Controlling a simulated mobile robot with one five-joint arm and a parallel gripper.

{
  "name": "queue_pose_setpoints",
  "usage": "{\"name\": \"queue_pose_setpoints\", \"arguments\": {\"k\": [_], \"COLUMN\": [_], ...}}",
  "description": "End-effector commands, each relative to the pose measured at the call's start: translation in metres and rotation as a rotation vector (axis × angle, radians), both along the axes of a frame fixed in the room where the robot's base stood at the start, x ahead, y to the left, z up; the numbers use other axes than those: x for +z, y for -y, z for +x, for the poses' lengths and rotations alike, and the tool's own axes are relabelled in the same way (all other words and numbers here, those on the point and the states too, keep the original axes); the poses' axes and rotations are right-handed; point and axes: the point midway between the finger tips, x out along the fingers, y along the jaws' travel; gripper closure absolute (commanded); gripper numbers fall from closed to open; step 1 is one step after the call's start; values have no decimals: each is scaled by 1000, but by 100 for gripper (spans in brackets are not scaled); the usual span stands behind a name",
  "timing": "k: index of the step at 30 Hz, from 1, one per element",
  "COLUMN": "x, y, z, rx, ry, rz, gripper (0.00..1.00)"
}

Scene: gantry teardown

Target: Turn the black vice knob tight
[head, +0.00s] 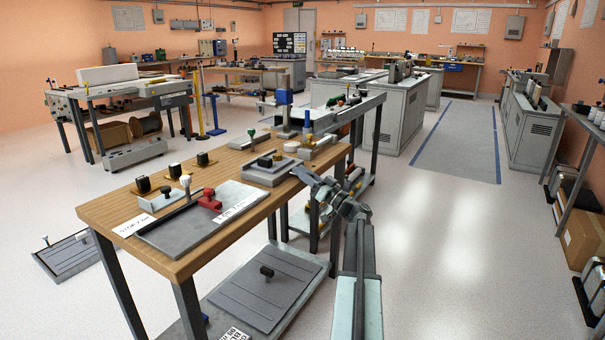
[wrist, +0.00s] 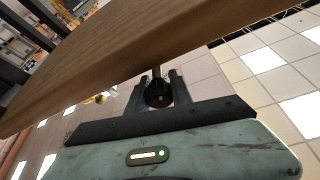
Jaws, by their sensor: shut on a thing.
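In the wrist view the black vice knob (wrist: 158,94) sits between the two dark fingers of my gripper (wrist: 158,88), beside the edge of the wooden bench top (wrist: 130,50). A short dark shaft runs from the knob toward the wood. My gripper is shut on the knob, with a finger on each side of it. In the head view my gripper (head: 306,176) reaches the right edge of the bench top (head: 255,208). The knob is hard to make out there, and the fingertips are small.
On the bench stand a grey block with a black knob (head: 265,160), a grey plate (head: 165,230) with a red clamp (head: 209,200), and several black knobs on the left. A lower shelf holds a grey panel (head: 262,295). The floor (head: 450,260) to the right is clear.

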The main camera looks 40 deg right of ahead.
Motion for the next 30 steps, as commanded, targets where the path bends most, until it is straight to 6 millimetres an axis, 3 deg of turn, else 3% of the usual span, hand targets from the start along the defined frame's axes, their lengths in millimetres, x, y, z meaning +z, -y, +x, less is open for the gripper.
{"name": "queue_pose_setpoints", "arguments": {"k": [16, 17, 19, 30], "x": [-1, -1, -1, -2], "y": [0, 0, 0, 1], "z": [0, 0, 0, -3], "rx": [0, 0, 0, -1], "ry": [-8, -8, -8, -8], "rz": [33, 31, 31, 32], "gripper": [100, 71, 52, 52]}}
